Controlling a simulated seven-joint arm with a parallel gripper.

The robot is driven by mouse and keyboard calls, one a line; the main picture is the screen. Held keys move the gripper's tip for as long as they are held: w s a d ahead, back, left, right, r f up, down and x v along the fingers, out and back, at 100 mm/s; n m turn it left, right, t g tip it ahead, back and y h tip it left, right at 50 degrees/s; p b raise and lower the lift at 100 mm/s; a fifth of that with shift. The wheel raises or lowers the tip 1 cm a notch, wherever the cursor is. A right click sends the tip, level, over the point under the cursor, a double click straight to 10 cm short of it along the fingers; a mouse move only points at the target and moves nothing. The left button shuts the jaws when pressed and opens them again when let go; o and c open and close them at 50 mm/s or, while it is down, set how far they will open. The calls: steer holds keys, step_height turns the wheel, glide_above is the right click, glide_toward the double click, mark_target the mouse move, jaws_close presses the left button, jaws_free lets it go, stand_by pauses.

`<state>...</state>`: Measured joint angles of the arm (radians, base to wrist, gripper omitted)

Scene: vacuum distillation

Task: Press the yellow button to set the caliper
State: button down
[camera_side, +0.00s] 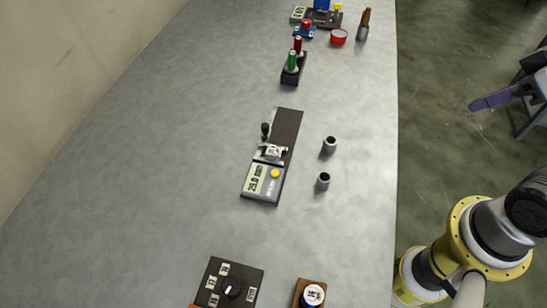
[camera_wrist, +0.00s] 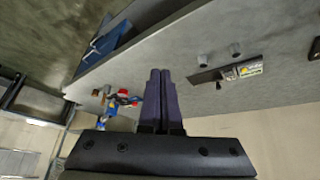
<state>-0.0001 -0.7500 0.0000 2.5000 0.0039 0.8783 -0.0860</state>
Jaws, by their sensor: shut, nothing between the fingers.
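The caliper (camera_side: 263,184) lies on the grey table in the side view, with a digital display and a dark strip (camera_side: 287,125) running up and right. The round yellow button (camera_side: 275,173) sits on the display unit, right of the screen, uncovered. The caliper also shows small and upside down at the right of the wrist view (camera_wrist: 229,73); the button is too small to make out there. My gripper (camera_side: 474,106) is beyond the table's right edge, far from the caliper. Its dark purple fingers (camera_wrist: 160,72) are shut together and empty in the wrist view.
Two small grey cylinders (camera_side: 329,145) (camera_side: 323,181) stand right of the caliper. Green and red handled items (camera_side: 292,62) stand in a dark block behind it. A black panel with a knob (camera_side: 232,289) and a boxed jar (camera_side: 313,295) are in front. The table's left is clear.

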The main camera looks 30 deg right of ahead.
steer(key=w+a+r+n+t+y, duration=0.2)
steer(key=w+a+r+n+t, duration=0.25)
steer(key=w, duration=0.45)
steer(key=w+a+r+n+t+y, duration=0.1)
steer(key=w+a+r+n+y, duration=0.15)
steer(key=w+a+n, duration=0.45)
steer(key=n+g, duration=0.2)
steer(key=g, duration=0.1)
glide_above(275, 173)
step_height(275, 173, down, 14)
steer(key=shift+s+d+f, duration=0.2)
steer(key=shift+s+d, duration=0.2)
steer(key=shift+d, duration=0.05)
steer(key=shift+f, duration=4.4)
